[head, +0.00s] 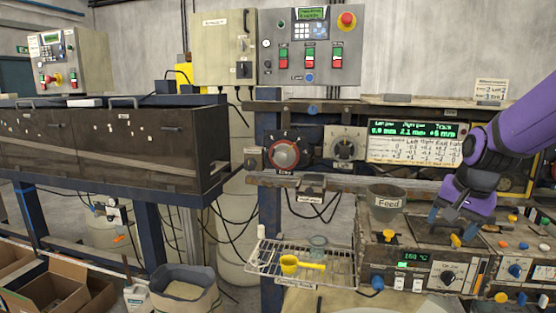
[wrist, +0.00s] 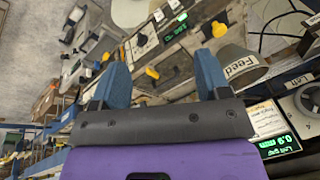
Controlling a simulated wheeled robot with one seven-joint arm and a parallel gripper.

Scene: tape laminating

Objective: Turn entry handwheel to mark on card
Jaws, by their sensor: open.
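A round black dial with a red and grey centre (head: 284,153) is on the left of the machine's front rail; the label under it is too small to read surely. A grey handwheel (head: 345,147) is to its right; a grey wheel near a label reading "Left" shows at the right edge of the wrist view (wrist: 309,100). A white card with rows of numbers (head: 414,150) sits under a green gap display. A small card (head: 491,89) stands on the shelf above. My gripper (head: 452,226) is open and empty over the bench, right of both wheels; its blue fingers (wrist: 161,70) are apart.
A grey "Feed" cup (head: 387,205) stands just left of my gripper. Below are a control box (head: 420,275) with knobs and a wire rack (head: 305,263) holding a yellow scoop (head: 300,264). The space before the two wheels looks clear.

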